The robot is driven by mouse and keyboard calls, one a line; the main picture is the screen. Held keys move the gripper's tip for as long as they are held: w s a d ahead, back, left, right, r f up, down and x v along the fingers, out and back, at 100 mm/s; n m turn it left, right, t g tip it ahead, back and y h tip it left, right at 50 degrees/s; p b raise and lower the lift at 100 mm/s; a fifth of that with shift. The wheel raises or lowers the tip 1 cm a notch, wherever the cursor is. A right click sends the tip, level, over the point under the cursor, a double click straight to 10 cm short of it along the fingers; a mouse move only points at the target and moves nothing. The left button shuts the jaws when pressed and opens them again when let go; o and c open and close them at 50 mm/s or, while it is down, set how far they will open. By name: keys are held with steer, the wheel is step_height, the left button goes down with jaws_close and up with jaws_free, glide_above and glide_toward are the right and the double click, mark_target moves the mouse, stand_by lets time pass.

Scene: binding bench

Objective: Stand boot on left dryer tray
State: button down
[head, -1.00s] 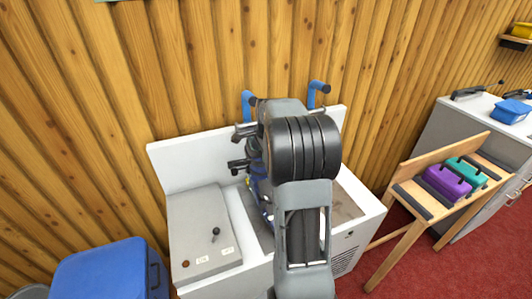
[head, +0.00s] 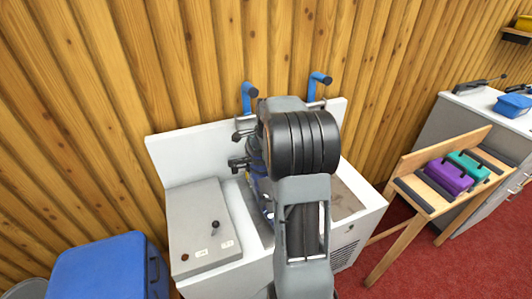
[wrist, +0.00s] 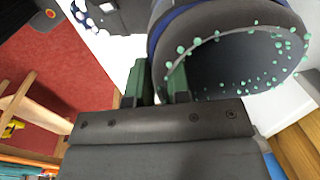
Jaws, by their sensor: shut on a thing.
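My gripper (wrist: 162,82), with green fingers, is shut on the dark grey boot (wrist: 222,22) in the wrist view. The boot has a blue band and a dark round face dotted with small teal spots. It fills the top right of that view, at the fingers. In the head view my arm hides the gripper and most of what it holds. The white dryer (head: 190,152) stands against the wall. A brownish tray surface (head: 345,200) shows right of my arm. The left tray is mostly hidden behind my arm.
Two blue-ended hooks (head: 320,80) rise behind the dryer. A grey panel with a knob (head: 205,220) takes its left part. A blue bin (head: 105,268) stands front left. A wooden bench (head: 432,195) with purple and teal boxes stands right, before a cabinet.

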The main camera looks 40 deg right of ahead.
steer(key=shift+f, duration=0.25)
stand_by(0.4)
steer(key=c, duration=1)
jaws_free()
steer(key=shift+f, duration=0.1)
steer(key=shift+s+f, duration=0.1)
steer(key=shift+f, duration=0.05)
step_height(320, 180, up, 14)
steer(key=s, duration=0.1)
steer(key=shift+s+a, duration=0.25)
